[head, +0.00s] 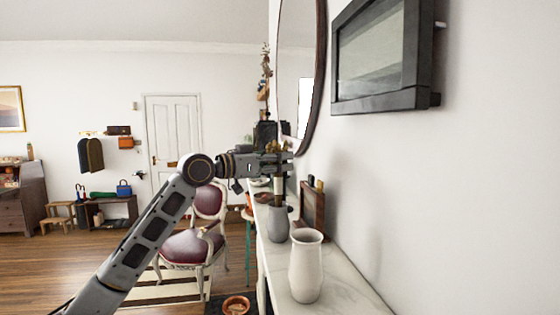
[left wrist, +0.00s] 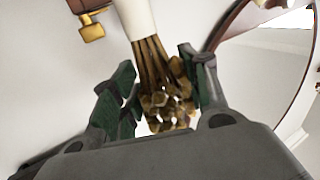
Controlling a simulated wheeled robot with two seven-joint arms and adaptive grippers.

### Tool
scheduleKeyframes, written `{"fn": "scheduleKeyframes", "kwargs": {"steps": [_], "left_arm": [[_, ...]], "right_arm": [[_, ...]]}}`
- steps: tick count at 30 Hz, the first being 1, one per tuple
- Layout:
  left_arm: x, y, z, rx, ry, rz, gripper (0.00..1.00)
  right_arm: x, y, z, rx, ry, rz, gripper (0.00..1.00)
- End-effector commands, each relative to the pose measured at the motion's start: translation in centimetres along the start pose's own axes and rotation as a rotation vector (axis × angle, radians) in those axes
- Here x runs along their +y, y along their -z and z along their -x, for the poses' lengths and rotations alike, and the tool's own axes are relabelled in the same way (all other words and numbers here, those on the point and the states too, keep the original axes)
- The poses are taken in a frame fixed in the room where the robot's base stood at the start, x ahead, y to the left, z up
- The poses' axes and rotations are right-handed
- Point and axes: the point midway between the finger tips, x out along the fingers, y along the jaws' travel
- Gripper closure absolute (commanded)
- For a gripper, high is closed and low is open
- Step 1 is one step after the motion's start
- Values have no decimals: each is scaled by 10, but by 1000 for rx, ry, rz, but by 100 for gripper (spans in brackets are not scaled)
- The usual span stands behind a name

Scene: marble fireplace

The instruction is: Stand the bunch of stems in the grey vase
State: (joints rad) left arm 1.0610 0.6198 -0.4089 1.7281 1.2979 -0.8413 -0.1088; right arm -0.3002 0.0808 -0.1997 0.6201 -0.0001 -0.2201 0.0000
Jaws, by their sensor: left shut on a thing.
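My left gripper (head: 280,160) is shut on the bunch of stems, above the mantel shelf. In the left wrist view the bunch (left wrist: 150,60) shows as brown stems with knobbly brown heads, between my green finger pads (left wrist: 160,90). A pale sleeve is around the stems at the top of that view. In the head view a pale grey length (head: 279,186) hangs below the gripper, over the grey vase (head: 277,228). The vase stands upright on the shelf. I cannot tell whether the bunch's lower end is inside its mouth. My right gripper is not in view.
A white vase (head: 305,266) stands nearer on the marble shelf (head: 338,287). A brown framed item (head: 313,208) stands behind the grey vase, against the wall. A round mirror (head: 296,75) and a dark wall screen (head: 382,55) hang above. A chair (head: 192,246) stands at left.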

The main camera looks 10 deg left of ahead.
Motion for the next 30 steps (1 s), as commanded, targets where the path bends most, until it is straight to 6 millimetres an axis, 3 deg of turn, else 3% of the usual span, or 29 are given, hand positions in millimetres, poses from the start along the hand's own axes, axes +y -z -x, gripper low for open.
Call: {"fn": "scheduleKeyframes", "kwargs": {"steps": [4, 5, 11, 23, 30], "left_arm": [[0, 0, 0, 0, 0, 0, 79], [0, 0, 0, 0, 0, 0, 54], [0, 0, 0, 0, 0, 0, 30], [0, 0, 1, 0, 0, 0, 30], [0, 0, 15, 0, 1, -1, 30]], "right_arm": [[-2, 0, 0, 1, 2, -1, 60], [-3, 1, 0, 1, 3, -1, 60], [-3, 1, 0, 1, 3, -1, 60], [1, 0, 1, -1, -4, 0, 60], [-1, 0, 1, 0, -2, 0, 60]]}}
